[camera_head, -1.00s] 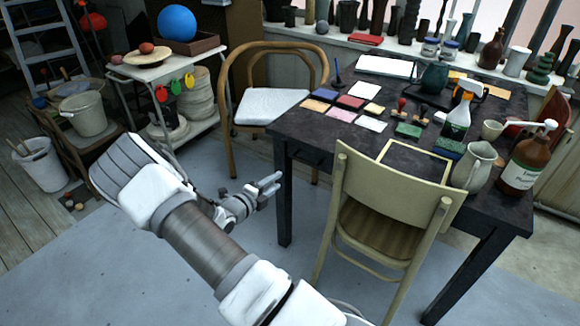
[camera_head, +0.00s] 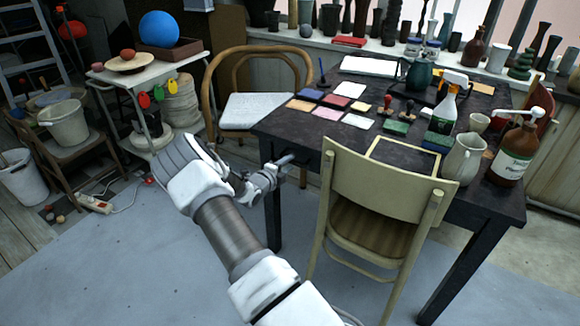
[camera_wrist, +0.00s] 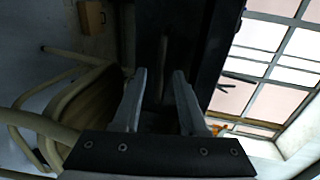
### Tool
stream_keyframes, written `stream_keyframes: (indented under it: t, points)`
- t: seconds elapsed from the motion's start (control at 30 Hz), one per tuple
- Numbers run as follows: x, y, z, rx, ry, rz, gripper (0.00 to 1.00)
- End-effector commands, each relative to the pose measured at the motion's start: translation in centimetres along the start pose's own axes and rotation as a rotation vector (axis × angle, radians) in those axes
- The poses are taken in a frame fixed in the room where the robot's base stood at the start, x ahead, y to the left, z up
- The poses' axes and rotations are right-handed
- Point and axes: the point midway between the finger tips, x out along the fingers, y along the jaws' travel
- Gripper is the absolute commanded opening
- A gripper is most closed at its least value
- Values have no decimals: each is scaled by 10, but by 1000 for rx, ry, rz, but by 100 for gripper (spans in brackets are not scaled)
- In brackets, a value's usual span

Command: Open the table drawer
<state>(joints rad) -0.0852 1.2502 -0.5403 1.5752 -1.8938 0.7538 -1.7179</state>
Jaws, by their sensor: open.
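The dark table (camera_head: 345,148) stands right of centre in the head view. Its drawer front (camera_head: 308,157) is just under the tabletop edge facing my arm, dark and hard to make out. It looks closed. My gripper (camera_head: 283,166) is at that edge, partly covering the drawer front. In the wrist view my gripper (camera_wrist: 162,95) is open, with two pale fingers apart. A dark bar, apparently the drawer handle (camera_wrist: 164,65), shows beyond and between the fingertips on the dark front. I cannot tell whether the fingers touch it.
A cream chair (camera_head: 380,180) stands close to the right of my gripper, against the table. A bentwood chair (camera_head: 255,108) with a white seat is behind and to the left. A white trolley (camera_head: 150,75) is further left. The grey floor in front is clear.

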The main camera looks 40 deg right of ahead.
Motion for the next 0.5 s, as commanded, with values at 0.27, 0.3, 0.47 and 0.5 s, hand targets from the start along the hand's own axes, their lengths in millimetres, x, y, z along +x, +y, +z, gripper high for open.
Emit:
stream_keyframes:
  t: [0.27, 0.3, 0.47, 0.5]
  points:
    - [12, 0, 0, -1, 0, 0, 42]
    - [12, 0, 0, -1, 0, 0, 42]
    - [12, 0, 0, -1, 0, 0, 37]
    - [12, 0, 0, -1, 0, 0, 30]
